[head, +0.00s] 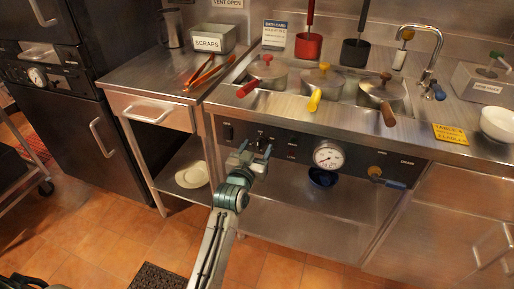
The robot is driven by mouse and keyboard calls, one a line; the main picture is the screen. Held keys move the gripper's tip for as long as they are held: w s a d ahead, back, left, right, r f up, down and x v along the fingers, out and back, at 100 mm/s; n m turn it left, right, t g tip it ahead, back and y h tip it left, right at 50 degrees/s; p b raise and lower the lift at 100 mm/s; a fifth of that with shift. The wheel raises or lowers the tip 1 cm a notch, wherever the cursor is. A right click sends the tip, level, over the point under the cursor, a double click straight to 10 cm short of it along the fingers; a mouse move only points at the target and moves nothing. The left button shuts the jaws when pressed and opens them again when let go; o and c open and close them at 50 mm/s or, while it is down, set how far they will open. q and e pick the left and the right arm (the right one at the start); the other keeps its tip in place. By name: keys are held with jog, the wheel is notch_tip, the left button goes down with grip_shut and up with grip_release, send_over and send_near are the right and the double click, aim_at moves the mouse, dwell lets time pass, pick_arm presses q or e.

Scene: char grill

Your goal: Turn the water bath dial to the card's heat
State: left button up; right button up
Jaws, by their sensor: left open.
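The bath card (274,34) stands upright at the back of the steel counter; its small print is too small to read. The water bath's black front panel (300,153) carries a dark dial (261,137), partly hidden by my gripper, and its setting is unclear. A round white gauge (328,156) sits to the right of it. My left gripper (255,151) is open just in front of the dial, its fingertips pointing at the panel. I cannot tell whether they touch the dial. My right gripper is not in view.
Pots with red (248,88), yellow (315,100) and brown (389,116) handles sit in the bath top, handles toward the front edge. A yellow sign (450,134) and a white bowl (498,124) are at right. Tongs (210,73) lie at left. The lower shelf is mostly free.

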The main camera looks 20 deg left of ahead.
pick_arm(q)
jog(key=shift+w, duration=0.25)
jog(key=c, duration=1)
